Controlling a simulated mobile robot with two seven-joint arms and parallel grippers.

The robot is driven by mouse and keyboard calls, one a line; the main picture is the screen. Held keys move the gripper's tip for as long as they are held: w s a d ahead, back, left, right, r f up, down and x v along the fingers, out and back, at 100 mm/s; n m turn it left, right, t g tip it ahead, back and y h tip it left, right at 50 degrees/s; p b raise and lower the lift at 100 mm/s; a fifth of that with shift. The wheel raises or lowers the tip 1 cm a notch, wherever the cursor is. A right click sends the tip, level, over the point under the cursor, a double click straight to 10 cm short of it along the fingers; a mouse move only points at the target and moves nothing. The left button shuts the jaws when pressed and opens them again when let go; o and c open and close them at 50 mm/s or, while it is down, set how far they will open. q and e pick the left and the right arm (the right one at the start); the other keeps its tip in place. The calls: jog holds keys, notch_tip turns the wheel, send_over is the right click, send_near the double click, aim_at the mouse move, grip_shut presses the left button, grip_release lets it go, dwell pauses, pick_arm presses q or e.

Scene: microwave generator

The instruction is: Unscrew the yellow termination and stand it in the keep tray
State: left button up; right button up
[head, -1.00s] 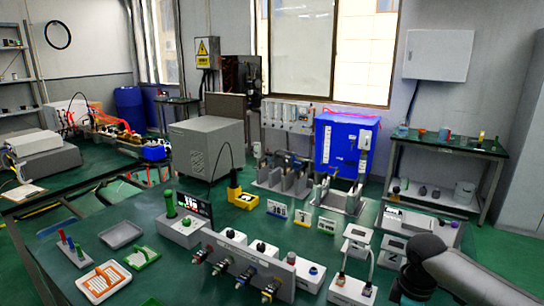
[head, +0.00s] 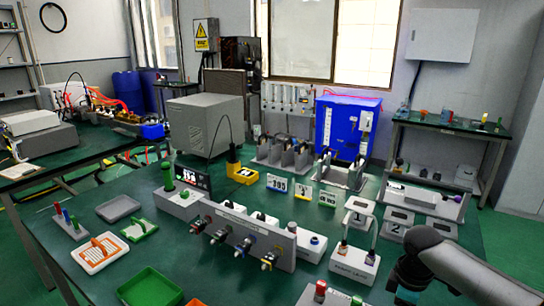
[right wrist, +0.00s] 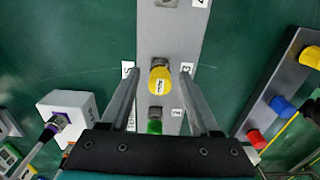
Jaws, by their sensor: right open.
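The yellow termination (right wrist: 160,80) is a yellow cap with a pale label, upright on a grey strip (right wrist: 169,33) in the right wrist view. My right gripper (right wrist: 160,73) is open, with one finger on each side of the cap and a gap visible on both sides. A green cap (right wrist: 154,126) sits beside it on the strip, nearer the wrist. In the head view my right arm (head: 445,265) comes in at the lower right; its fingers and the yellow termination cannot be made out there. A green tray (head: 150,288) and a grey tray (head: 118,208) lie at left. Which is the keep tray is unclear.
In the right wrist view a panel with yellow, blue and red connectors (right wrist: 283,104) stands at right, and a white box with a purple-ringed plug (right wrist: 66,122) at left. In the head view a connector panel (head: 245,235) stands mid-bench, and a low block with a red cap (head: 320,290) at front.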

jog(key=shift+f, duration=0.3)
dwell(0.5)
jog(key=shift+p, duration=0.5)
jog(key=shift+p, duration=0.45)
dwell(0.3)
grip_shut()
dwell(0.6)
jog(key=shift+r, duration=0.15)
dwell(0.9)
